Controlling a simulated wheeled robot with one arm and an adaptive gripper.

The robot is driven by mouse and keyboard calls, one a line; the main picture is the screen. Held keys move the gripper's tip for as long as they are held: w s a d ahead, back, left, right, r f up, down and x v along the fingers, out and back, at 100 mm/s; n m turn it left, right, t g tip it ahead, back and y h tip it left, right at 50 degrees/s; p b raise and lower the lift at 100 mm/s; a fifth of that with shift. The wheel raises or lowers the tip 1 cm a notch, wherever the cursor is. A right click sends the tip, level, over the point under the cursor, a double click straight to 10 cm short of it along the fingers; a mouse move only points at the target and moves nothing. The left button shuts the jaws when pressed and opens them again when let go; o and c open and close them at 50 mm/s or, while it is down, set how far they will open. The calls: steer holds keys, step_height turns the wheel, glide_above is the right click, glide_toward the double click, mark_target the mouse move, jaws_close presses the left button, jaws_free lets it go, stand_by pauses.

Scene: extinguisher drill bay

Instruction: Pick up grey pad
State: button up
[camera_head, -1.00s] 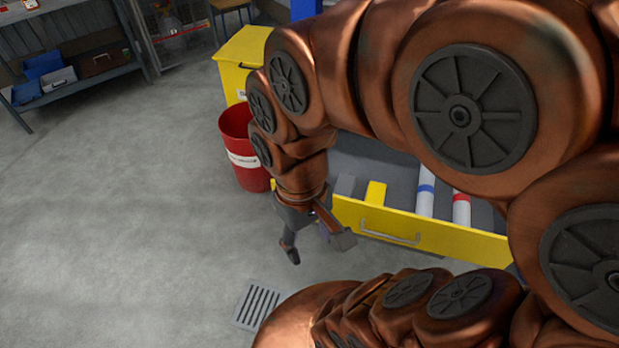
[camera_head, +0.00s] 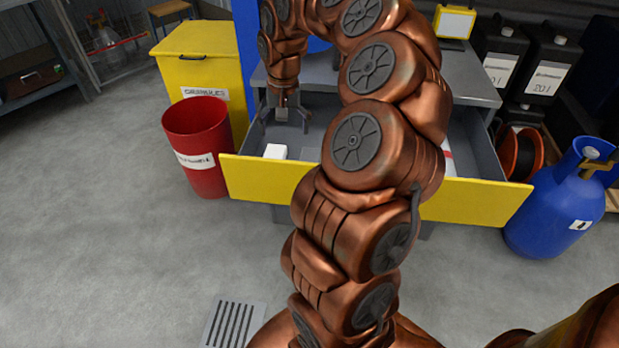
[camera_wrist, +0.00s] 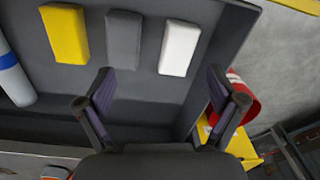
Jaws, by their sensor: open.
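The grey pad (camera_wrist: 123,40) lies in the open drawer (camera_wrist: 150,112), between a yellow block (camera_wrist: 65,34) and a white block (camera_wrist: 180,48) in the wrist view. In the head view the white block (camera_head: 275,152) shows near the drawer's front, and the grey pad (camera_head: 311,154) is partly hidden by my arm. My gripper (camera_wrist: 160,74) is open and empty. In the wrist view its fingers are spread apart, the left one below the grey pad and the right one to the right of the white block. In the head view my gripper (camera_head: 285,118) hangs over the drawer's back left.
The yellow drawer front (camera_head: 263,180) crosses the middle. A red bin (camera_head: 200,150) and yellow granules box (camera_head: 205,75) stand to the left, a blue cylinder (camera_head: 560,205) to the right. A blue-banded tube (camera_wrist: 14,72) lies beside the yellow block. Floor at left is open.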

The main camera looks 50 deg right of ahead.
mark_target(310, 155)
steer(key=d+f+m, duration=0.1)
steer(key=d+f, duration=0.1)
steer(key=s+d+f+b, duration=0.1)
steer(key=d+f, duration=0.1)
steer(key=d, duration=0.1)
steer(key=d+f+m, duration=0.1)
steer(key=d+f, duration=0.1)
steer(key=shift+s+d+f+m+b, duration=0.2)
steer(key=shift+f+m+b, duration=0.1)
steer(key=shift+f+b, duration=0.1)
steer(key=shift+s+d+f+b, duration=0.1)
steer(key=shift+f+b, duration=0.15)
steer(key=shift+f, duration=1.6)
steer(key=shift+d+f+b, duration=0.1)
steer(key=shift+f+b, duration=0.1)
steer(key=shift+f, duration=1.65)
steer(key=c, duration=1.2)
steer(key=shift+c, duration=0.2)
step_height(310, 155, up, 10)
steer(key=shift+r+p, duration=0.1)
steer(key=shift+p, duration=0.5)
